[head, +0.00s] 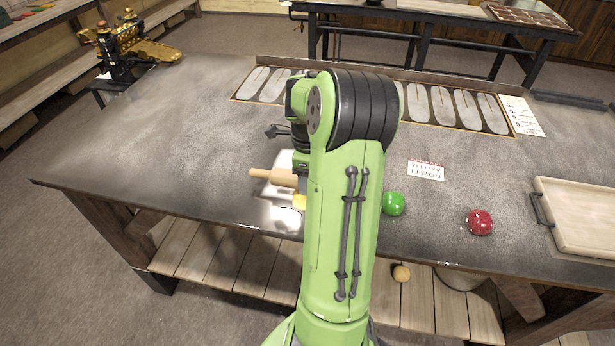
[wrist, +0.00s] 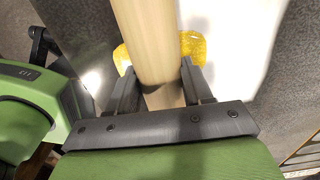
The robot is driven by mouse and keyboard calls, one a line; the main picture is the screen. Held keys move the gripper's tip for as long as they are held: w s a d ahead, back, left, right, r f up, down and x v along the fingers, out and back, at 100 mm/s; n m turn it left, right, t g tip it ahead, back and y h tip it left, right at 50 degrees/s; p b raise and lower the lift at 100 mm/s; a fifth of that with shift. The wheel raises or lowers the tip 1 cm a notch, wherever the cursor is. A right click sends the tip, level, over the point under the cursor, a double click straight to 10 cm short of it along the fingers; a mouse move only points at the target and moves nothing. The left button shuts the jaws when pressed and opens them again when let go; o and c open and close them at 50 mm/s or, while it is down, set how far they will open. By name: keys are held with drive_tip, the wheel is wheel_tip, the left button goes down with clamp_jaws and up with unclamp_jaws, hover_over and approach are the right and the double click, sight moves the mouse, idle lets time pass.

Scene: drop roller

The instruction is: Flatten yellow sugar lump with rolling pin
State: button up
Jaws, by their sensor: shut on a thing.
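My gripper (wrist: 158,85) is shut on the wooden rolling pin (wrist: 146,35), with one dark finger on each side of it. In the head view the pin's left end (head: 272,177) sticks out left of my arm; the rest is hidden behind the arm. The yellow sugar lump (wrist: 192,48) shows on both sides of the pin in the wrist view, so the pin lies across it in that picture. I cannot tell whether they touch. A small part of the lump (head: 299,202) also shows in the head view, just below the pin.
A green lump (head: 394,204) and a red lump (head: 480,222) sit right of my arm on the grey table (head: 140,140). A "YELLOW LEMON" card (head: 426,170) lies behind them. A wooden tray (head: 583,215) is at far right. The table's left part is clear.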

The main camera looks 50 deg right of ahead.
drive_tip(key=shift+f+b, duration=0.4)
drive_tip(key=shift+f, duration=0.05)
drive_tip(key=shift+s+a+f, duration=0.1)
drive_tip(key=shift+a+f, duration=0.05)
idle(1.7)
idle(3.7)
wheel_tip(320, 180, up, 8)
drive_tip(key=p, duration=0.5)
drive_tip(key=shift+f+p, duration=0.25)
drive_tip(key=shift+p, duration=0.15)
drive_tip(key=shift+f, duration=0.1)
